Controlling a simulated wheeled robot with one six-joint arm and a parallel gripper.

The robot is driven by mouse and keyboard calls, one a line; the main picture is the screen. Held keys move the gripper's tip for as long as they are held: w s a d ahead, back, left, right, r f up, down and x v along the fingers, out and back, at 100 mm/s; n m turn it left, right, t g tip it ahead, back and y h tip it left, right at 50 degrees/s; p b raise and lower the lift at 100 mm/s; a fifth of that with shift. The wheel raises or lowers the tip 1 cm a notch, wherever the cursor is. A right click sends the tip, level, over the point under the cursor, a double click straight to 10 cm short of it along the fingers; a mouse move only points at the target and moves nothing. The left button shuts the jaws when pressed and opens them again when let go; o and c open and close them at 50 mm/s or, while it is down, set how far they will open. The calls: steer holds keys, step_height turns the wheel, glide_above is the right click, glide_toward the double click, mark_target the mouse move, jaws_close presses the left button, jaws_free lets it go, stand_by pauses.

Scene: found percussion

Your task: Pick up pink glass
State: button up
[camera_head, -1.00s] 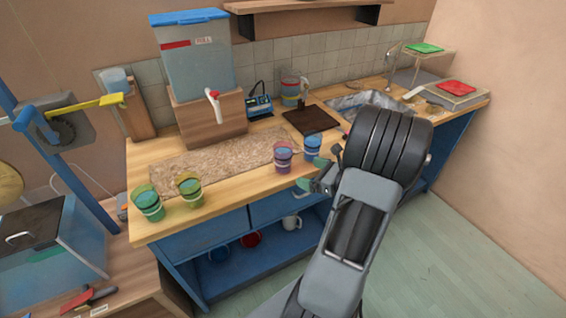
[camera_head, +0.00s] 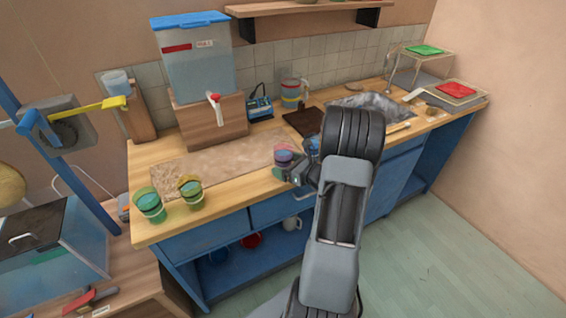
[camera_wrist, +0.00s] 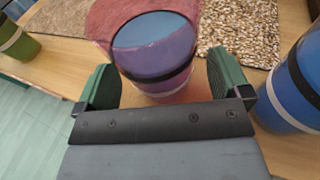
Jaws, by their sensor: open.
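The pink glass (camera_head: 283,155), pinkish-purple with a dark band, stands upright on the wooden counter near its front edge. It also shows in the wrist view (camera_wrist: 156,50), between and just beyond the two green fingers. My gripper (camera_wrist: 165,85) is open, one finger on each side of the glass's near side. In the head view my gripper (camera_head: 291,174) is at the glass's front right. I cannot tell whether a finger touches it. A blue glass (camera_wrist: 296,85) stands close to the right finger; in the head view (camera_head: 312,146) it is partly hidden by my arm.
A green glass (camera_head: 150,206) and a yellow-olive glass (camera_head: 190,191) stand at the counter's left front. A speckled mat (camera_head: 215,168) lies behind. A water tank (camera_head: 195,62) on a wooden block and a dark board (camera_head: 304,121) stand further back.

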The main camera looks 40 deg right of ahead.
steer(key=shift+x, duration=0.9)
steer(key=c, duration=1.1)
steer(key=shift+r, duration=0.1)
steer(key=shift+c, duration=0.7)
steer(key=shift+r, duration=0.25)
